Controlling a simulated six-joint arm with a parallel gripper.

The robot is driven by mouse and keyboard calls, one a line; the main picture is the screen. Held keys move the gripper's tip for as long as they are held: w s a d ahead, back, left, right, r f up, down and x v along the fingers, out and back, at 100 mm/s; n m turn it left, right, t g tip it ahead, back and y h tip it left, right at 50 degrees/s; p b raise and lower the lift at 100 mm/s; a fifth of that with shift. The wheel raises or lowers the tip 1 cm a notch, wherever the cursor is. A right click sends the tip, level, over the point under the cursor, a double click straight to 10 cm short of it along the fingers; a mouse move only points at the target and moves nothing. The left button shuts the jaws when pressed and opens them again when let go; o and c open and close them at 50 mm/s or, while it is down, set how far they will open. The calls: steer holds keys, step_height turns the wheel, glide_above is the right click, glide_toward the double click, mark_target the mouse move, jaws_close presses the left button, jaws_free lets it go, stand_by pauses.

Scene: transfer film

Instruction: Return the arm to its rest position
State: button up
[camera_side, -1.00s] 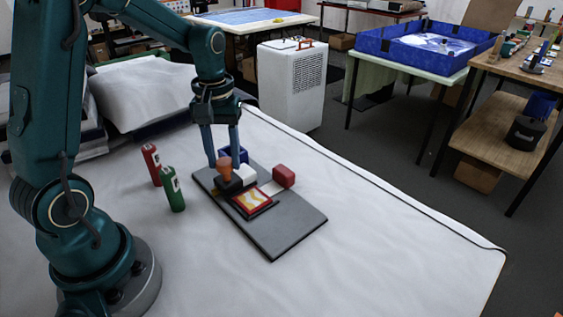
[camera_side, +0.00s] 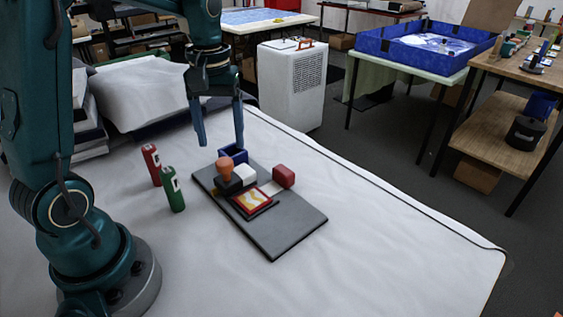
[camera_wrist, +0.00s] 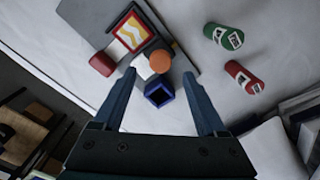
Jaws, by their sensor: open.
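My gripper (camera_side: 220,142) is open and empty, raised above the back end of a dark grey board (camera_side: 285,232). In the wrist view my gripper (camera_wrist: 165,110) has its fingers spread wide with nothing between them touching. The wrist view also shows the orange knob (camera_wrist: 160,61) and blue box (camera_wrist: 158,94).
A red bottle (camera_side: 152,165) and a green bottle (camera_side: 173,189) stand left of the board on the white-covered table (camera_side: 375,240). A pale cushion-like bundle (camera_side: 145,95) lies behind them. The table's right side is clear.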

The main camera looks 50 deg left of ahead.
steer(key=shift+w+d+r, duration=0.1)
steer(key=shift+d+r, duration=0.1)
steer(key=shift+r, duration=0.1)
steer(key=s+d+r+m+t, duration=0.2)
steer(key=s+d+m+t, duration=0.3)
steer(key=s+d+m, duration=0.3)
steer(key=s+d, duration=0.1)
steer(key=s, duration=0.1)
steer(key=shift+s+d+r+m+t, duration=0.3)
steer(key=shift+m, duration=0.1)
stand_by(0.5)
